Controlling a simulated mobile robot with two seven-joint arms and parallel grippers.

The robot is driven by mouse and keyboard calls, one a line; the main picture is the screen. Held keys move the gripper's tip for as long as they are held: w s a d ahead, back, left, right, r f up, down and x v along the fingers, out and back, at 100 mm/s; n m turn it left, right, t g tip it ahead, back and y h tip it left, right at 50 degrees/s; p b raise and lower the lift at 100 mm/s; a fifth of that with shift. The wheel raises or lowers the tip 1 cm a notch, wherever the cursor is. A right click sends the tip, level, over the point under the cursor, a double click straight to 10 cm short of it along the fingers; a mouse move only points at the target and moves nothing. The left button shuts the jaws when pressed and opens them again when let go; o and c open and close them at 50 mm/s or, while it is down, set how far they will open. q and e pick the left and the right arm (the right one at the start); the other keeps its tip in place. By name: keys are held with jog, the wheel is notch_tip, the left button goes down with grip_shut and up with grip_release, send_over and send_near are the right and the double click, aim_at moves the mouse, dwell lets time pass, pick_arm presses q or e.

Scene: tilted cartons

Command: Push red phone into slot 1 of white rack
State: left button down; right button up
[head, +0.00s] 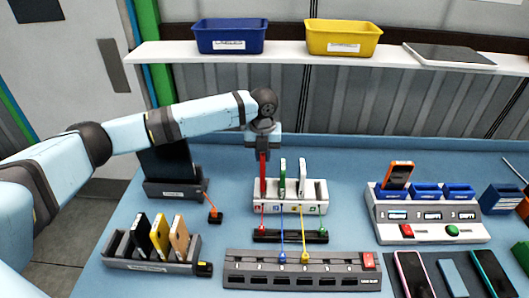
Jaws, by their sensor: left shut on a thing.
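The white rack (312,206) stands on the blue table in the middle, with colored number labels on its front. My left gripper (263,150) points down above the rack's left end and is shut on the upper end of the red phone (263,172). The phone is upright, and its lower end is at the leftmost slot of the rack. I cannot tell how deep it sits. A green item (282,178) and a white item (302,177) stand upright in other slots of the rack. My right gripper is not in view.
Colored cords run from the rack to a dark strip and a grey slotted bar (300,270) in front. A white device (430,228) with blue bays and an orange phone (398,175) is at right.

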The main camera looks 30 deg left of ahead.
pick_arm(q)
jog(key=shift+w+f+b, duration=0.1)
jog(key=shift+f+b, duration=0.5)
jog(key=shift+f, duration=1.1)
jog(key=shift+w+f, duration=0.1)
jog(key=shift+f, duration=0.95)
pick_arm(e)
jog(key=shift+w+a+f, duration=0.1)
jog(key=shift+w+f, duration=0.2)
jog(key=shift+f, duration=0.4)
pick_arm(q)
jog(key=shift+p, duration=0.55)
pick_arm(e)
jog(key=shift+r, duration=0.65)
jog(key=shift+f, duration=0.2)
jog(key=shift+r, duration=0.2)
